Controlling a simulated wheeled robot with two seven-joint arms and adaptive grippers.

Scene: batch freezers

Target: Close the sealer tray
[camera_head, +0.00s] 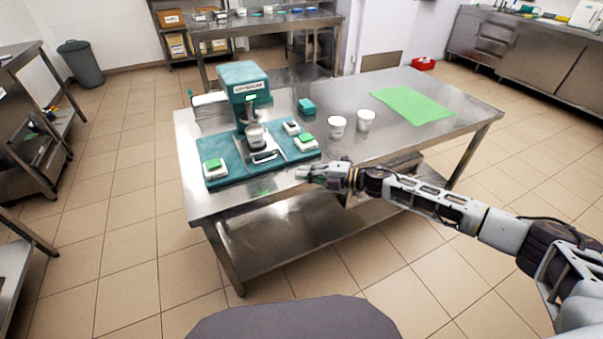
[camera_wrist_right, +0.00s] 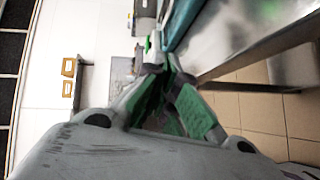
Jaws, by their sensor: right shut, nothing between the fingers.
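The teal sealer (camera_head: 243,84) stands on the left part of the steel table. Its metal tray (camera_head: 272,146) extends out in front of the sealer's column, with a dark handle (camera_head: 265,157) at its front. A white cup (camera_head: 255,137) sits in the tray. My right gripper (camera_head: 303,172) is shut and empty, to the right of and nearer than the tray, by the table's front edge, apart from the handle. Its green-padded fingers (camera_wrist_right: 160,85) show close in the right wrist view. My left gripper is not in view.
Two white cups (camera_head: 337,128) and a teal box (camera_head: 307,107) stand right of the sealer. A green mat (camera_head: 412,106) lies at the right. The table's front middle (camera_head: 370,150) is clear.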

